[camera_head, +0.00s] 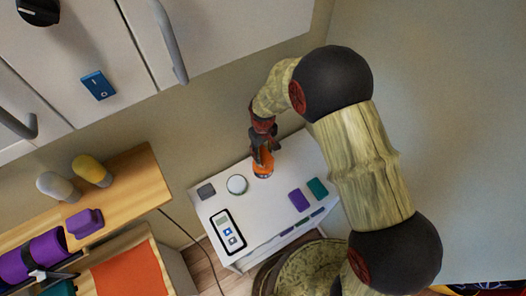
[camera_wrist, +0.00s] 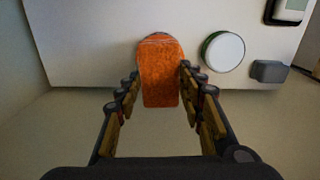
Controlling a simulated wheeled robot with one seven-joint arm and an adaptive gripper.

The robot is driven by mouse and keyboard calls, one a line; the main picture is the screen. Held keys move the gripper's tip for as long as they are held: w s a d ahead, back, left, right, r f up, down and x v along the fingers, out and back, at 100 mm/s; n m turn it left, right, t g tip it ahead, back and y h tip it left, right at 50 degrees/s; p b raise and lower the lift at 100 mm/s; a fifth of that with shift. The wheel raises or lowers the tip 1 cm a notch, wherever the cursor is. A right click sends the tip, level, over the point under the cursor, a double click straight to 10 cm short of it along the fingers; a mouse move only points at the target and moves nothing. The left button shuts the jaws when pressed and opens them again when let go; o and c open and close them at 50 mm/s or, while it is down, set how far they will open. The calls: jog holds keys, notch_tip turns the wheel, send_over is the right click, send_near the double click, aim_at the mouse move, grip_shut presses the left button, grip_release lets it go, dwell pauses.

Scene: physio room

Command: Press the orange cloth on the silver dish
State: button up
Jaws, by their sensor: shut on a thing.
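The orange cloth (camera_wrist: 160,72) is between the two fingers of my gripper (camera_wrist: 160,85) in the wrist view, and my gripper is shut on it. In the head view the cloth (camera_head: 263,165) hangs below my gripper (camera_head: 263,148), over the back edge of the white top. A thin greyish rim (camera_wrist: 158,36) shows at the cloth's far end; it may be the silver dish, mostly hidden. I cannot tell whether the cloth touches it. A round pale disc with a green side (camera_wrist: 223,51) stands just beside the cloth, apart from it; it also shows in the head view (camera_head: 237,184).
The white cabinet top (camera_head: 265,205) also bears a grey block (camera_head: 206,191), a device with a screen (camera_head: 227,231), a purple block (camera_head: 299,200) and a teal block (camera_head: 317,187). A wooden shelf (camera_head: 125,180) stands at the left. The middle of the white top is clear.

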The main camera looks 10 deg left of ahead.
aim_at(263, 154)
jog(key=shift+f+b, duration=0.7)
jog(key=shift+f, duration=0.2)
dwell(1.9)
jog(key=shift+r+p, duration=1.8)
jog(key=shift+r, duration=1.75)
